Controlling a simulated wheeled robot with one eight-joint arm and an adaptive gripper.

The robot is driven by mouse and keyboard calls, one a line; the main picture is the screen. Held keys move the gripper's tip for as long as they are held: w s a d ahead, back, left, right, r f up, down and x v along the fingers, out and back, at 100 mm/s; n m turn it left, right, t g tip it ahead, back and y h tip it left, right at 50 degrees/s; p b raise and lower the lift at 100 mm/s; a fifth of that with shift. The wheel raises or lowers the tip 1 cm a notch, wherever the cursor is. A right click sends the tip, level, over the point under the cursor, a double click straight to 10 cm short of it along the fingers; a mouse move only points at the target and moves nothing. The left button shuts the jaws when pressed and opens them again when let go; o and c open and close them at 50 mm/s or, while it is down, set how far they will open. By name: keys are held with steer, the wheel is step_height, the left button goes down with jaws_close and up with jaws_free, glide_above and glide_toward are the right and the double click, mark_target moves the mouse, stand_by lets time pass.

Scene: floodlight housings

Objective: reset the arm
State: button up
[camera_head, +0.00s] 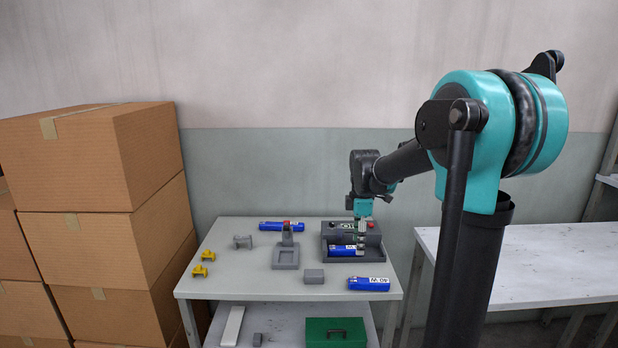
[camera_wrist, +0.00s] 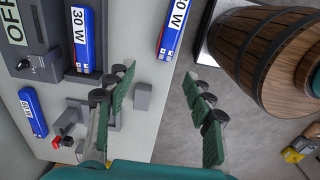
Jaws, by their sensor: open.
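My gripper (camera_head: 361,236) hangs at the end of my arm over the grey test fixture (camera_head: 327,256) at the right rear of the table. In the wrist view my gripper (camera_wrist: 165,105) has its green-padded fingers wide apart with nothing between them. A blue housing (camera_head: 343,251) lies in the fixture; it shows in the wrist view marked 30 W (camera_wrist: 83,42). How far the fingers are from it is unclear.
Other blue housings lie at the table's front right (camera_head: 369,284) and rear (camera_head: 281,226). A grey square holder (camera_head: 286,257), small grey block (camera_head: 314,276) and yellow brackets (camera_head: 204,263) share the table. Cartons (camera_head: 95,160) stand left. A wooden barrel (camera_wrist: 270,55) shows in the wrist view.

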steer(key=s+d+f+m+t, duration=0.2)
steer(key=s+f+m, duration=0.4)
steer(key=s+m, duration=0.2)
steer(key=s+d+f+m+t, duration=0.2)
steer(key=s+f+m, duration=0.4)
steer(key=s+m, duration=0.3)
steer(key=s, duration=0.4)
steer(key=shift+s+f+m, duration=0.15)
steer(key=shift+f+m, duration=0.15)
